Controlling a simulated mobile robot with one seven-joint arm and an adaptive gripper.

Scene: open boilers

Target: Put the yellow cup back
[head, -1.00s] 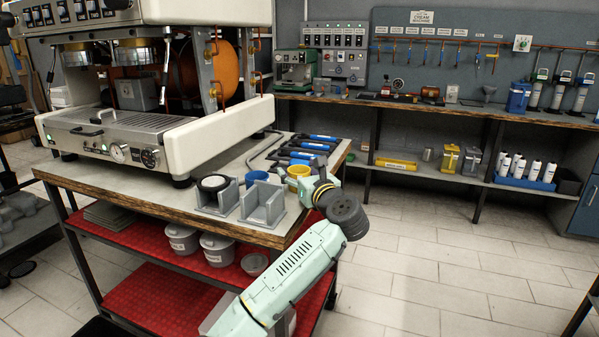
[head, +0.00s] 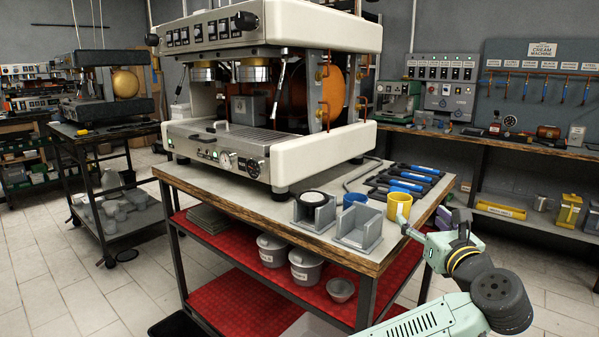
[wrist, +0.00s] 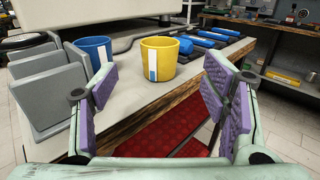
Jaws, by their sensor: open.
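The yellow cup (head: 399,206) stands upright near the right edge of the cart top. In the wrist view the yellow cup (wrist: 159,57) shows a white and blue stripe on its side. My gripper (wrist: 166,98) is open and empty, its purple pads spread on either side of the cup in the picture, with the cup beyond the fingertips. In the head view my gripper (head: 416,231) is small and partly hidden by my arm, close to the cup. A blue cup (wrist: 96,52) stands just left of the yellow cup.
Grey angled holders (head: 360,229) stand left of the cups, one with a black-and-white round item. Blue-handled tools (head: 405,179) lie behind the cups. The espresso machine (head: 270,90) fills the cart's back. Lidded pots (head: 305,266) sit on the red shelf below.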

